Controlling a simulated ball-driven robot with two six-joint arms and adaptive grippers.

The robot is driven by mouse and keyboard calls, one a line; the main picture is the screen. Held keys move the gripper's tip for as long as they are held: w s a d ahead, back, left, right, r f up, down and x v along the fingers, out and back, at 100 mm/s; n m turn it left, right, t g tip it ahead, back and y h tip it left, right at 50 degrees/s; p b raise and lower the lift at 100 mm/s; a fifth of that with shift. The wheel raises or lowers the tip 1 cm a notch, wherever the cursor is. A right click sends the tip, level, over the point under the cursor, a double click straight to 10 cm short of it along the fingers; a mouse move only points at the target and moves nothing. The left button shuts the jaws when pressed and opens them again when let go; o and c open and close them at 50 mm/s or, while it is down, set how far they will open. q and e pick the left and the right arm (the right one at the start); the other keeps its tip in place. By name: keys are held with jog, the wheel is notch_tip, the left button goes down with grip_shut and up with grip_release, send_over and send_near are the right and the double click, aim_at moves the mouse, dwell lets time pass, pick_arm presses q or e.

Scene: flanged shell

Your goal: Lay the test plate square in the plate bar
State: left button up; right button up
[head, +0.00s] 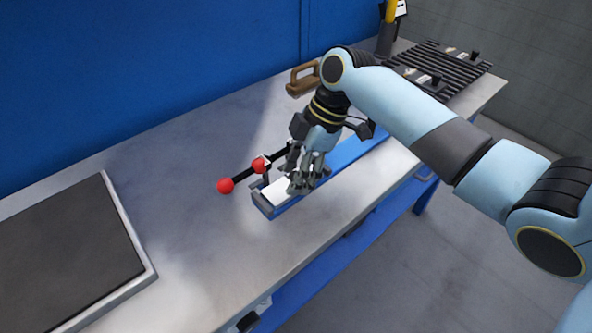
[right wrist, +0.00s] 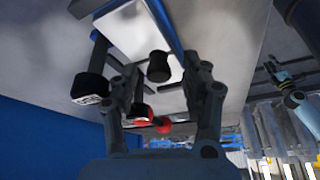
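The plate bar (head: 350,153) is a long blue bar lying along the bench. A white test plate (head: 279,191) lies at its near-left end, and its far part is hidden behind my right gripper (head: 304,184). In the right wrist view the white plate (right wrist: 133,32) lies along the bar's blue edge (right wrist: 165,22). A black knob (right wrist: 158,67) shows between the fingers of my right gripper (right wrist: 168,76), with gaps on both sides. The fingers are apart. Whether the plate sits fully square cannot be told.
Black levers with red balls (head: 226,186) stand close beside the bar on its left. A brown handled block (head: 303,80) lies near the blue wall. A dark framed panel (head: 65,255) is at left, and a ribbed black rack (head: 455,72) at the far end.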

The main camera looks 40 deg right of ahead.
jog(key=v, duration=1.2)
